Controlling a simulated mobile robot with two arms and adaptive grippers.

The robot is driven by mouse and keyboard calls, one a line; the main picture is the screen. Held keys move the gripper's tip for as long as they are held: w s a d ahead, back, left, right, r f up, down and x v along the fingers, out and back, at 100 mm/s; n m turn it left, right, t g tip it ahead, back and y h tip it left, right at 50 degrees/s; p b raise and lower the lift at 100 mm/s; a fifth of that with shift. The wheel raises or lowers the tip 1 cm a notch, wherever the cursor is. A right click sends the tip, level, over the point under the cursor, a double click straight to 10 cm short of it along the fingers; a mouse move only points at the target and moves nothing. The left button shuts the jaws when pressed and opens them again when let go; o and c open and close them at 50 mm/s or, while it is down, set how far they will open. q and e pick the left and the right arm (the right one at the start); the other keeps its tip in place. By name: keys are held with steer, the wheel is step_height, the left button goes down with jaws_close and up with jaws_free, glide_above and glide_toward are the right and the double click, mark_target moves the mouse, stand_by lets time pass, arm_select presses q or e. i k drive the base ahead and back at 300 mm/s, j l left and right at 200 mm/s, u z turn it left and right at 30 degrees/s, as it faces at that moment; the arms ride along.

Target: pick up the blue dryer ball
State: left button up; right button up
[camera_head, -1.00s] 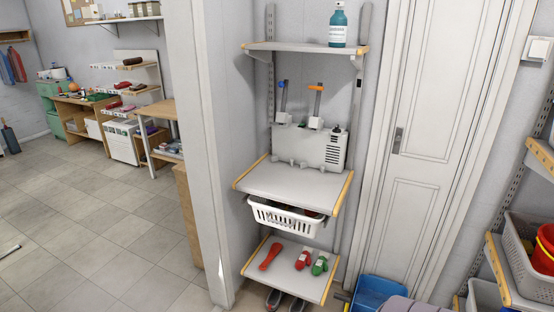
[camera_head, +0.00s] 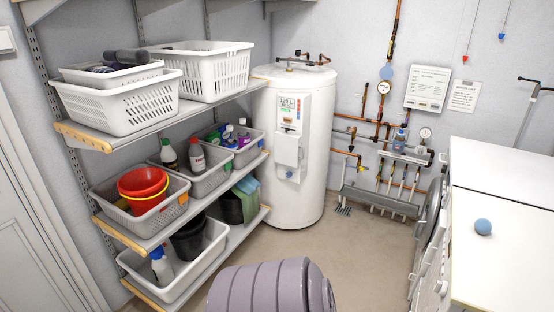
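A small blue ball (camera_head: 483,226), likely the dryer ball, rests on the white counter top (camera_head: 500,265) at the right side of the view. Nothing touches it. Neither of my grippers is in view.
Shelves on the left hold white baskets (camera_head: 120,108), grey bins and a red bucket (camera_head: 143,183). A white water heater (camera_head: 297,150) stands in the back corner. A ribbed purple-grey object (camera_head: 262,290) is at the bottom centre. Bare floor (camera_head: 345,250) lies between it and the counter.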

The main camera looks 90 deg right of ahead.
mark_target(482, 225)
steer(key=z, duration=4.25)
steer(key=i+j+z, duration=0.1)
